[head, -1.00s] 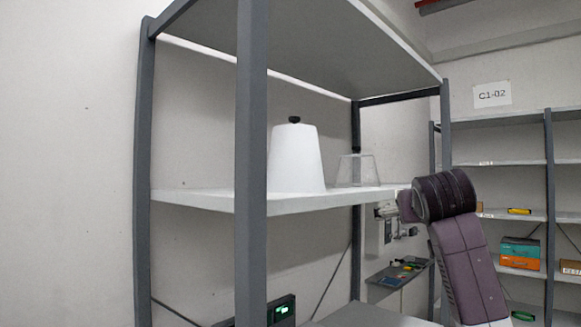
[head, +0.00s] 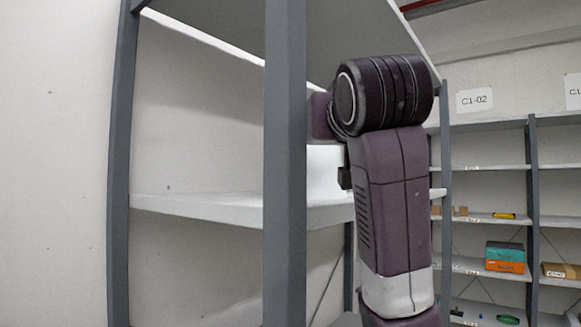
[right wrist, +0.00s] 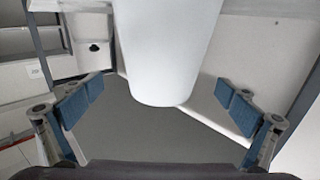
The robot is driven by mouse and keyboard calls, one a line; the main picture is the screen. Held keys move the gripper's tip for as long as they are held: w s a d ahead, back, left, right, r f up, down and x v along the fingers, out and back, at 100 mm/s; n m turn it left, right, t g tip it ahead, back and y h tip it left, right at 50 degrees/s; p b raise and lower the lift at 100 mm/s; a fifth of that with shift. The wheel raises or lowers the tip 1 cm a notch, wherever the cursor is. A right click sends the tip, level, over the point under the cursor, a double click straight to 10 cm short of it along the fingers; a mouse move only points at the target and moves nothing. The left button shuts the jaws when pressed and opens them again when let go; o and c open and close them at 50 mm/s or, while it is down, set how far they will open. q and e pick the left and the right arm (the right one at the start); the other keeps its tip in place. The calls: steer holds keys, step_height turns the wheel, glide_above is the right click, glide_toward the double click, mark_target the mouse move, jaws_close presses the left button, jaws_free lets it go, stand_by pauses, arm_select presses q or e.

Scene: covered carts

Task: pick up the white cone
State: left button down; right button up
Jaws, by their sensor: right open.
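The white cone (head: 325,172) stands on the middle shelf in the head view, mostly hidden by my right arm and the front post. In the right wrist view the cone (right wrist: 168,45) comes in from the top edge, its narrower end toward the picture's middle. My right gripper (right wrist: 159,88) is open, with one blue-padded finger on each side of the cone. Gaps show between the cone and both pads, so neither finger touches it. The black knob is not visible now. My left gripper is not in view.
The shelf board (head: 215,207) is bare left of the front post (head: 285,160). An upper board (head: 340,38) hangs above the cone. Another rack with small boxes (head: 505,257) stands at the back right.

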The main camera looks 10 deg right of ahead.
steer(key=shift+w+a+r, duration=0.15)
steer(key=shift+w+a, duration=0.1)
steer(key=shift+w, duration=0.05)
steer(key=shift+w+d+r+p, duration=0.1)
steer(key=shift+w+p, duration=0.1)
steer(key=shift+p, duration=0.15)
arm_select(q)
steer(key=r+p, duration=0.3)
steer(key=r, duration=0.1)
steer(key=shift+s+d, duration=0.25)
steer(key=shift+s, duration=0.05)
arm_select(e)
steer(key=w, duration=0.4)
steer(key=w+d, duration=0.1)
steer(key=shift+w+f, duration=0.35)
steer(key=shift+w, duration=0.05)
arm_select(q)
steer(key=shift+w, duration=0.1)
arm_select(e)
steer(key=shift+a, duration=0.1)
steer(key=c, duration=1.2)
